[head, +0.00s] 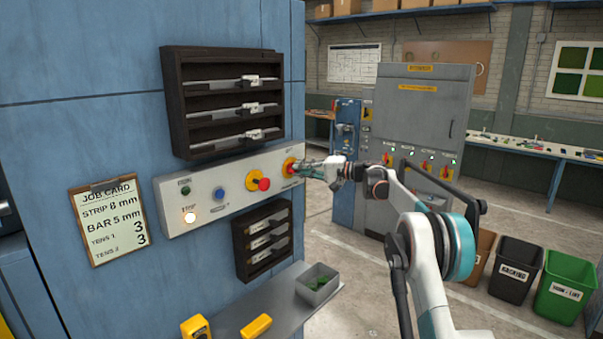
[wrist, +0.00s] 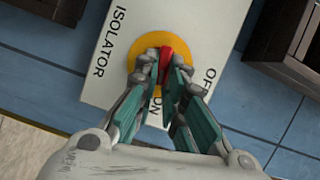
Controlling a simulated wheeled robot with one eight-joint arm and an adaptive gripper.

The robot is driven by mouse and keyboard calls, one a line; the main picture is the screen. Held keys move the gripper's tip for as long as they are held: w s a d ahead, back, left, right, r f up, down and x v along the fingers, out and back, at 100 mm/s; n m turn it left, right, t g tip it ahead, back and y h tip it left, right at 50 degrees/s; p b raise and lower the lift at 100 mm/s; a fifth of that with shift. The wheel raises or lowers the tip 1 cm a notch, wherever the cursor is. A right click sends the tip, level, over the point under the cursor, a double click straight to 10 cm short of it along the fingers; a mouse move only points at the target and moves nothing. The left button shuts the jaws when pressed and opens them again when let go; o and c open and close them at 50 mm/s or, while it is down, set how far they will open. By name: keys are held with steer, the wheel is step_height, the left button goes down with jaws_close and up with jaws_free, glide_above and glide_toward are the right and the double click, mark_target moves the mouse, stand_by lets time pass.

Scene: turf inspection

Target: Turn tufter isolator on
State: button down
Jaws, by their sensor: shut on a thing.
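The tufter isolator is a red rotary handle on a round yellow plate (head: 290,166), at the right end of the pale control panel (head: 205,202). In the wrist view the red handle (wrist: 166,58) runs roughly up and down the picture over its yellow plate (wrist: 140,60). The word ISOLATOR is printed to its left, ON below it and OFF to its lower right. My gripper (wrist: 166,74) is shut on the handle, one finger on each side, and hides its lower end and part of the ON label. My gripper (head: 300,168) also shows at the panel's right end in the head view.
A red button (head: 264,184) sits close left of the isolator; blue and green buttons and a lit white lamp (head: 190,217) are farther left. Dark racks hang above (head: 170,85) and below (head: 239,254) the panel. A shelf with a grey bin (head: 317,290) juts out below.

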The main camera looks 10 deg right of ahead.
steer(key=shift+f+m+y+b, duration=0.2)
steer(key=shift+m+y+b, duration=0.15)
steer(key=shift+m, duration=0.45)
steer(key=c, duration=1.7)
jaws_free()
steer(key=shift+d, duration=0.1)
steer(key=v, duration=1.1)
steer(key=shift+s+d+f, duration=0.1)
steer(key=shift+s+d, duration=0.15)
steer(key=shift+d, duration=0.1)
